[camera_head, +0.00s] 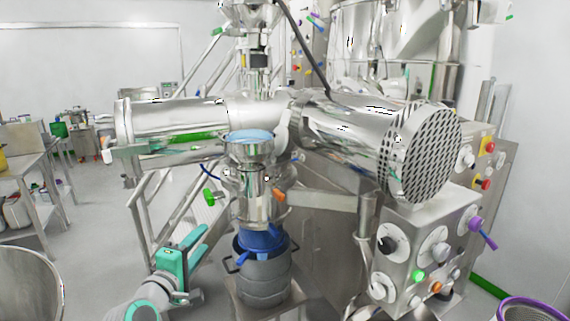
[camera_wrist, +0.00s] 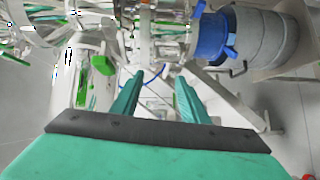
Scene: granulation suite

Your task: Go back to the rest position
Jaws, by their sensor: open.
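My gripper (camera_head: 186,248) is teal and sits at the lower left of the head view, to the left of the grey drum. In the wrist view my gripper (camera_wrist: 157,98) shows two teal fingers spread apart with nothing held between them. The fingers appear clear of the machine in front. A green handle (camera_head: 209,197) on the machine's outlet stands above and beyond my gripper; a green handle also shows in the wrist view (camera_wrist: 103,65), left of the fingers.
A grey drum (camera_head: 265,285) with a blue collar (camera_head: 262,242) stands under the steel machine (camera_head: 258,205). A control box (camera_head: 415,255) with knobs is at right. A steel bench (camera_head: 40,185) stands at left. A round steel vessel (camera_head: 28,285) is at lower left. Open floor (camera_head: 100,225) lies between.

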